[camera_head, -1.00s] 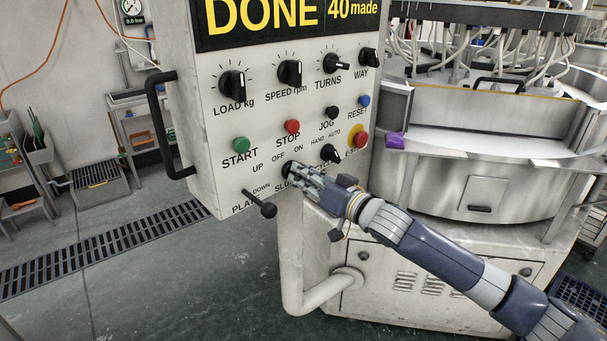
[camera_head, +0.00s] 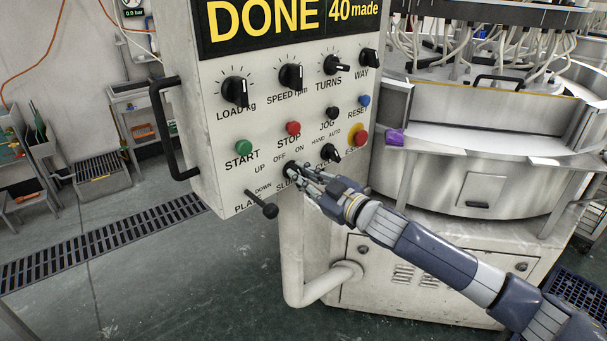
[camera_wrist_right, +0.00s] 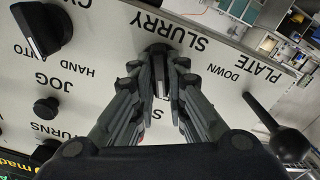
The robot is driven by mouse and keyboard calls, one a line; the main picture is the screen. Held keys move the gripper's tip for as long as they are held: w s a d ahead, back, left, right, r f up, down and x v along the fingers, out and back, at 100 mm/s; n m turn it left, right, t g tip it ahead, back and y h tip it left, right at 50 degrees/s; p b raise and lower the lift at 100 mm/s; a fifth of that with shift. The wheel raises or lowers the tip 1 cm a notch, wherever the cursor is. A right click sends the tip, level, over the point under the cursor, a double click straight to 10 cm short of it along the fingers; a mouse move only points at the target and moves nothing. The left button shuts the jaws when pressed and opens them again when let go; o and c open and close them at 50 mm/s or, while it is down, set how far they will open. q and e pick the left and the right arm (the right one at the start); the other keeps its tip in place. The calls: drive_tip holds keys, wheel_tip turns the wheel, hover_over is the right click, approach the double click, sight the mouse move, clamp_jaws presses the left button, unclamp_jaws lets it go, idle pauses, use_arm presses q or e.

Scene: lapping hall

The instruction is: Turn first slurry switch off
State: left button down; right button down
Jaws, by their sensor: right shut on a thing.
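The slurry switch (camera_head: 289,169) is a black rotary knob low on the control panel (camera_head: 215,190), with OFF and ON printed above it. My right gripper (camera_head: 302,174) reaches it from the lower right and is shut on it, hiding most of the knob and part of the SLURRY label. In the right wrist view the gripper (camera_wrist_right: 160,85) has its fingers on both sides of the slurry switch (camera_wrist_right: 160,88), whose pale pointer line shows between them. Which mark the pointer faces I cannot tell for sure. My left gripper is not in view.
The black plate lever (camera_head: 262,204) sticks out left of my gripper. The cycle knob (camera_head: 330,153) and the red emergency stop (camera_head: 361,139) sit to the right. A black handle (camera_head: 165,125) is on the panel's left side. The round steel machine (camera_head: 470,160) stands behind my arm.

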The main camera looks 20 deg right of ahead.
drive_tip(key=shift+n, duration=0.7)
drive_tip(key=c, duration=1.6)
unclamp_jaws()
drive_tip(key=shift+s, duration=0.1)
drive_tip(key=v, duration=1.2)
drive_tip(key=shift+f, duration=0.1)
